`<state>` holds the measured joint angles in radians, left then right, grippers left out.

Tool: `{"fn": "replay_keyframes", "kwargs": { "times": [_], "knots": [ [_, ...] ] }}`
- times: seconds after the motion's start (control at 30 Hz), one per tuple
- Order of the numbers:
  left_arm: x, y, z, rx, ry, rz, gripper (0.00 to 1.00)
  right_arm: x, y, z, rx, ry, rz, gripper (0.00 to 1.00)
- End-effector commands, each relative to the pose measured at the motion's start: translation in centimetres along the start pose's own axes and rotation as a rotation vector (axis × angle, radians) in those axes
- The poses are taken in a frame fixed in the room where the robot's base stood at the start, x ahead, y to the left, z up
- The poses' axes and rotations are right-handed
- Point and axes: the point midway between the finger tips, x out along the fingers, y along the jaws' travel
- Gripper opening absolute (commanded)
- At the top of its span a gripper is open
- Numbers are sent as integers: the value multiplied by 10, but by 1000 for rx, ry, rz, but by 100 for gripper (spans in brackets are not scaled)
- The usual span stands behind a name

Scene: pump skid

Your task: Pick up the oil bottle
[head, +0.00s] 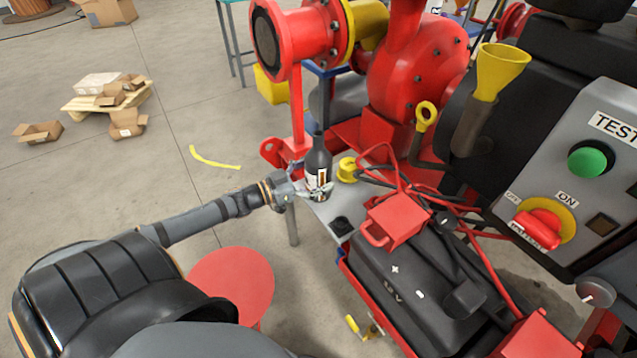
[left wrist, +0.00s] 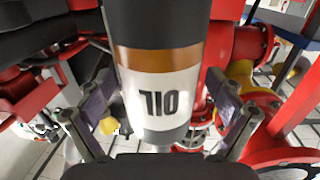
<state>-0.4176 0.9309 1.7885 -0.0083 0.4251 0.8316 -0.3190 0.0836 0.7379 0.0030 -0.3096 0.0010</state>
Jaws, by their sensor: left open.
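The oil bottle (head: 319,163) is dark with a narrow neck and stands upright on a grey metal shelf (head: 341,205) beside the red pump. In the left wrist view the bottle (left wrist: 157,75) fills the middle, with a white label reading OIL upside down and an orange band. My left gripper (head: 314,190) is at the lower part of the bottle. Its two fingers (left wrist: 160,118) are open, one on each side of the bottle; whether they touch it I cannot tell. My right gripper is not in view.
A yellow cap (head: 347,169) sits on the shelf just right of the bottle. A black battery (head: 405,285) with red clamps and cables lies nearer. The red pump (head: 415,75) stands behind. A red round stool (head: 232,285) is below my left arm.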

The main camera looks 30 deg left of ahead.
Motion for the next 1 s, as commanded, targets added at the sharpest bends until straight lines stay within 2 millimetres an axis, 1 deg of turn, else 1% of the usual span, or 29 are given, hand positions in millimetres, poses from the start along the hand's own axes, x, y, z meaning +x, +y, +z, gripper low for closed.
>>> {"fn": "replay_keyframes", "kwargs": {
  "times": [0.13, 0.63, 0.87, 1.0],
  "knots": [
    [0, 0, -1, 0, 0, 0, 93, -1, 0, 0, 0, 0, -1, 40],
    [0, 0, -1, 1, -1, 0, 25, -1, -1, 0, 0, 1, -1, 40],
    [0, 0, -2, 1, 1, 2, 25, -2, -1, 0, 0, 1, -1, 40],
    [0, 0, -10, 2, 1, 2, 25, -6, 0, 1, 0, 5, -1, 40]
  ]
}}
